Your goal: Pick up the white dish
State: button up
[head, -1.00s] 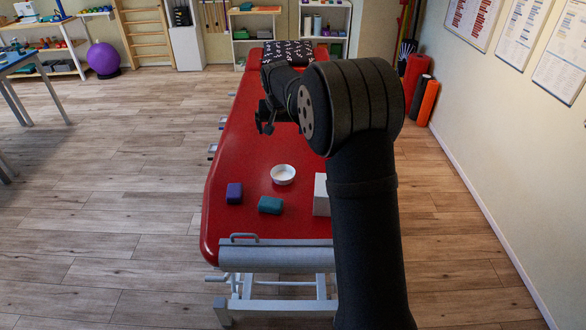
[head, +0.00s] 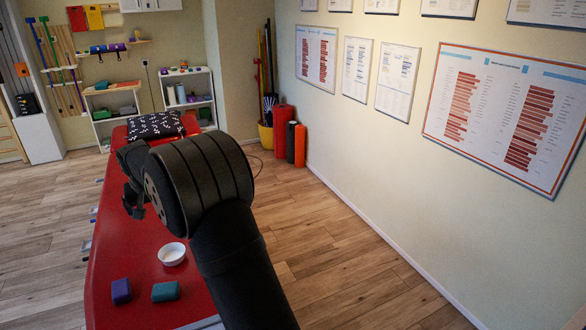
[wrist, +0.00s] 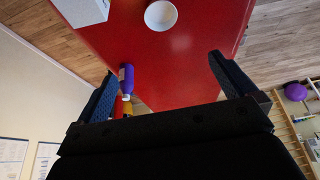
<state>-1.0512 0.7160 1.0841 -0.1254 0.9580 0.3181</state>
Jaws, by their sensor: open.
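The white dish (head: 172,254) is a small round bowl standing upright on the red treatment table (head: 140,248). In the wrist view the dish (wrist: 161,15) is at the top centre, beyond my fingertips and apart from them. My gripper (head: 133,205) is above the table, farther along it than the dish in the head view. In the wrist view my gripper (wrist: 162,66) has its two fingers spread wide with nothing held between them.
A purple block (head: 121,291) and a teal block (head: 165,291) lie near the dish. A white box (wrist: 82,10) shows in the wrist view. A purple object (wrist: 126,78) appears beside one finger; its distance is unclear. A patterned pillow (head: 155,124) is at the table's far end.

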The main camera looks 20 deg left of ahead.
jog(key=t+y, duration=0.1)
send_near(173, 253)
jog(key=shift+s+f, duration=0.1)
jog(key=shift+x, duration=3.3)
jog(key=shift+d, duration=0.1)
jog(key=c, duration=0.8)
jog(key=shift+o, duration=0.2)
